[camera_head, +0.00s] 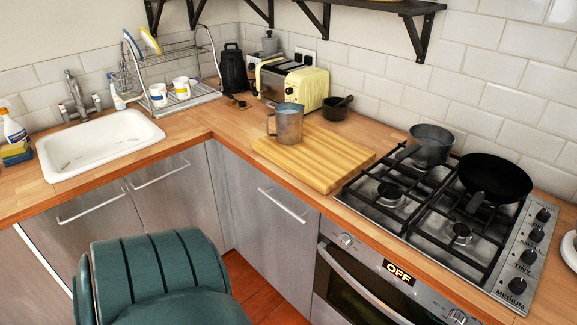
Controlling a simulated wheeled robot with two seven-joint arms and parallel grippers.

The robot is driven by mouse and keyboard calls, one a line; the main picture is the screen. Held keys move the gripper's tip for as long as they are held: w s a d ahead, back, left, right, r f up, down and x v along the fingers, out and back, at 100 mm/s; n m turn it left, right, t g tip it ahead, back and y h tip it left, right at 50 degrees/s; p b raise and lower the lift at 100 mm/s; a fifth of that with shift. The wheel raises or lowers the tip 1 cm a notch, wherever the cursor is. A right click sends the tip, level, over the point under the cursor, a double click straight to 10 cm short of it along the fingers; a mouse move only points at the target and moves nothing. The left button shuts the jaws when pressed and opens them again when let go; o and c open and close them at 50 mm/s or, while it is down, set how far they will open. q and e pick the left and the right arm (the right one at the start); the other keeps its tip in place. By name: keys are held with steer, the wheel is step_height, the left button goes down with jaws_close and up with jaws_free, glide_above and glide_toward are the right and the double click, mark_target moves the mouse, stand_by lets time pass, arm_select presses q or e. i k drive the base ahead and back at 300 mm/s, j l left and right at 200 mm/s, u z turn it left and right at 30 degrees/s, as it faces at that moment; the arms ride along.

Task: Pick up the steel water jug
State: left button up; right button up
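The steel water jug (289,125) stands upright on the wooden cutting board (335,160), near its back left part. Its handle points left, and its open top shows a pale bluish inside. Neither of my grippers shows in this view, so nothing is seen touching the jug.
A yellow toaster (306,86) and a small dark pot (337,110) stand behind the jug. The gas hob (425,205) with a saucepan (431,145) and frying pan (495,177) is at right. A dark green ribbed seat-like object (155,270) stands in front of the left cabinets.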

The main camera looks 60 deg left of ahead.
mark_target(290, 117)
steer(key=u, duration=1.85)
